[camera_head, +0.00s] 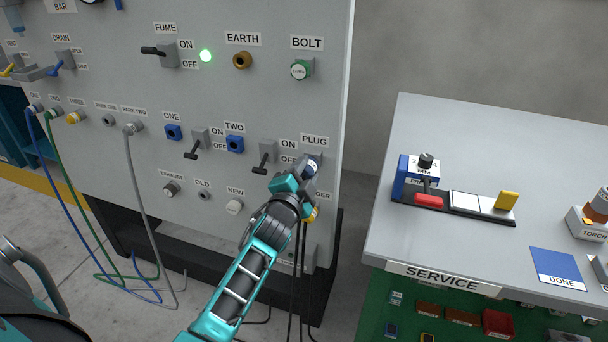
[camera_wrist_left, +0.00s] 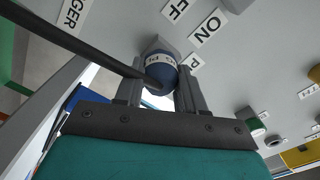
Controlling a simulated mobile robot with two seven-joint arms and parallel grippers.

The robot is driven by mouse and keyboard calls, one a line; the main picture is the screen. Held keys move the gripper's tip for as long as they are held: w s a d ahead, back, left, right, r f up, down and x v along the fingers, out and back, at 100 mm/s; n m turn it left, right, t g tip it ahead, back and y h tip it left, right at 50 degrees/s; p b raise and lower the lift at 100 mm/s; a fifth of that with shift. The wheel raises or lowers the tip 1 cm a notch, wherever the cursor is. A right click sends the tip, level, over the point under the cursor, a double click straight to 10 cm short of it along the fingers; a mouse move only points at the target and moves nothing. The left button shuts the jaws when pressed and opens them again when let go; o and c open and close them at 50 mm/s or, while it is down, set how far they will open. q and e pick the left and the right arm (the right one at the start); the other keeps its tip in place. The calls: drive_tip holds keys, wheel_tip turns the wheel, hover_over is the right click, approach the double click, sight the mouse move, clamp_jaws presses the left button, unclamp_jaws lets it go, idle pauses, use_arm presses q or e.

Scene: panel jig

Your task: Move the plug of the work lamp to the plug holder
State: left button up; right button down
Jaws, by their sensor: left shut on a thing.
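The plug (camera_head: 311,166) is blue with a pale label. It shows larger in the left wrist view (camera_wrist_left: 159,74), with a dark cable (camera_wrist_left: 85,50) running off to the upper left. My left gripper (camera_head: 305,173) is shut on the plug, with one finger on each side of it. The plug is right at the grey block under the PLUG sign (camera_head: 315,141), which shows behind it in the wrist view (camera_wrist_left: 157,43). I cannot tell how deep the plug sits in that block. The work lamp is not recognisable. My right gripper is not in view.
A black-handled ON/OFF switch (camera_head: 265,157) is close left of the plug. The panel's right edge is close by. A grey service table (camera_head: 430,240) stands to the right.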

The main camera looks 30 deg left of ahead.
use_arm(q)
drive_tip(key=shift+w+a, duration=0.1)
drive_tip(key=shift+w, duration=0.45)
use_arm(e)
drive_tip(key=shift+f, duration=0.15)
use_arm(q)
drive_tip(key=o, duration=1.3)
drive_tip(key=shift+c, duration=0.2)
drive_tip(key=v, duration=1.2)
drive_tip(key=shift+s+p, duration=0.3)
drive_tip(key=shift+s, duration=0.1)
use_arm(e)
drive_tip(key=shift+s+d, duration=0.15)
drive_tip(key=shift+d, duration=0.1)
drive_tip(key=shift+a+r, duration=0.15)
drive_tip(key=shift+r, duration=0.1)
